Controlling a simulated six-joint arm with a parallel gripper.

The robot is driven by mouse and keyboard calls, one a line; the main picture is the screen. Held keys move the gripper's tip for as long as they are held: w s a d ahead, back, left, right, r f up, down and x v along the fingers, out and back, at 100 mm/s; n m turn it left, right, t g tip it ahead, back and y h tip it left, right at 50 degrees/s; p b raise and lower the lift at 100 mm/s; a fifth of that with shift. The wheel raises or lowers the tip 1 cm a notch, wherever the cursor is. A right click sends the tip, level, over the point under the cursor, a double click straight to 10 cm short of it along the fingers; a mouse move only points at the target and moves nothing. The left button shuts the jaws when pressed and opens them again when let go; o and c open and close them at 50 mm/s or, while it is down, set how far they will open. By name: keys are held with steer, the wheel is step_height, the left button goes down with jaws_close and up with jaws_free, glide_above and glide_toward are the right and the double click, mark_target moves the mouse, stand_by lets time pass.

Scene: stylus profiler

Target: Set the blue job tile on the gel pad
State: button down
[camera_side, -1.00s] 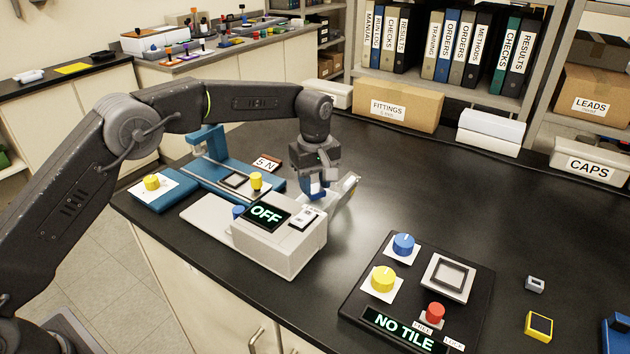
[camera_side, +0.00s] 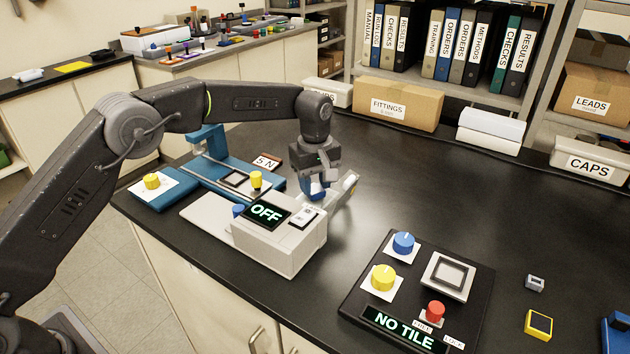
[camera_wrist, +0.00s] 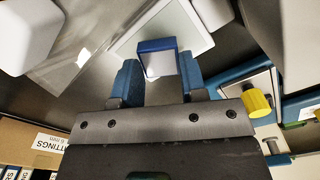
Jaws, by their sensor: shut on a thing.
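My gripper (camera_side: 314,190) points down behind the grey box with the OFF display. In the wrist view, its two blue fingers (camera_wrist: 157,84) are shut on a small block with a blue edge, the blue job tile (camera_wrist: 157,45). A pale square plate with a white rim (camera_wrist: 202,42) lies just beyond the tile; it may be the gel pad, but I cannot be sure. I cannot tell whether the tile touches it. In the side view the fingers and box hide most of the tile and what lies under it.
The grey OFF box (camera_side: 283,245) stands close in front of my gripper. The blue profiler (camera_side: 213,171) with yellow knobs is to the left. A black panel (camera_side: 352,300) reading NO TILE, with knobs and a framed square, lies front right. The bench behind it is clear.

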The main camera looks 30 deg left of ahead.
steer(key=shift+f, duration=0.25)
steer(key=shift+f, duration=0.25)
stand_by(0.4)
steer(key=shift+r, duration=0.75)
steer(key=c, duration=1.2)
jaws_free()
jaws_close()
steer(key=shift+f, duration=0.75)
